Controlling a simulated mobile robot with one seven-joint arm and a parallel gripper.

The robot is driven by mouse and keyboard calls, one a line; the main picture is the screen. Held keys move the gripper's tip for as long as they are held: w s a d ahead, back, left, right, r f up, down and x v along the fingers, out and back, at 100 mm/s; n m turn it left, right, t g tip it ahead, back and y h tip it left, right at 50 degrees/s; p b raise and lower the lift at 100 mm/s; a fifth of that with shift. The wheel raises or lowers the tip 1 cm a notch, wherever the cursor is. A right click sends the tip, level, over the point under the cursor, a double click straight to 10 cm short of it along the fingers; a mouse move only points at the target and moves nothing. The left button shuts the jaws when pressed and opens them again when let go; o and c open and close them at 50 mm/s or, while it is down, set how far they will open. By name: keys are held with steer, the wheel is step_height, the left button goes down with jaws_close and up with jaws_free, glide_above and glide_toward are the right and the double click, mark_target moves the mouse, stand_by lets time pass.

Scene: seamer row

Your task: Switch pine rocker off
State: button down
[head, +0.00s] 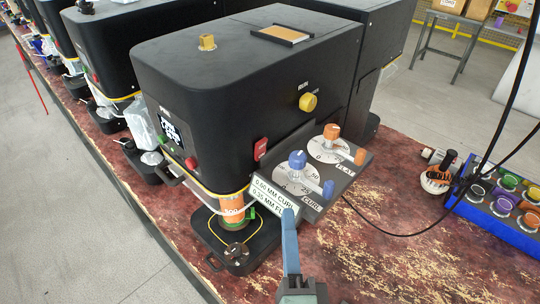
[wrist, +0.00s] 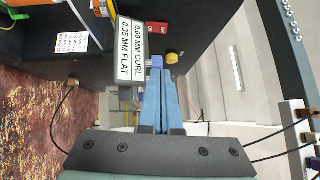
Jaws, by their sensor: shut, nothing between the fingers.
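I cannot pick out a rocker that is clearly pine in colour or name. A red rocker-like switch (head: 260,148) with a white marking sits on the side of the near black machine (head: 225,110). In the wrist view a red piece (wrist: 157,28) with white lettering shows beyond the label plate; its set position is unclear. My gripper (head: 289,213) has slim blue fingers, shut and empty. Its tips are in front of the dial panel, near the white label plate (head: 273,199). In the wrist view the fingers (wrist: 157,70) point up beside that plate.
The dial panel has a blue knob (head: 297,159) and an orange knob (head: 331,132). A yellow knob (head: 307,102) is on the machine's side. An orange tin (head: 232,208) stands below the machine. A blue rack (head: 500,222) and cables lie at right on the mottled red bench (head: 400,250).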

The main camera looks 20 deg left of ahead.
steer(key=p, duration=0.5)
glide_toward(266, 144)
steer(key=w, duration=0.2)
steer(key=w+d, duration=0.1)
steer(key=w, duration=0.1)
steer(key=shift+w+d+r, duration=0.1)
steer(key=shift+r, duration=0.1)
steer(key=shift+w+a+r+p, duration=0.1)
steer(key=shift+w+a+p, duration=0.1)
steer(key=shift+a+p, duration=0.3)
steer(key=shift+w+a+p, duration=0.15)
steer(key=shift+a+p, duration=0.1)
steer(key=shift+a, duration=0.35)
steer(key=shift+w+a+p, duration=0.25)
steer(key=shift+a+p, duration=0.05)
steer(key=shift+a, duration=0.4)
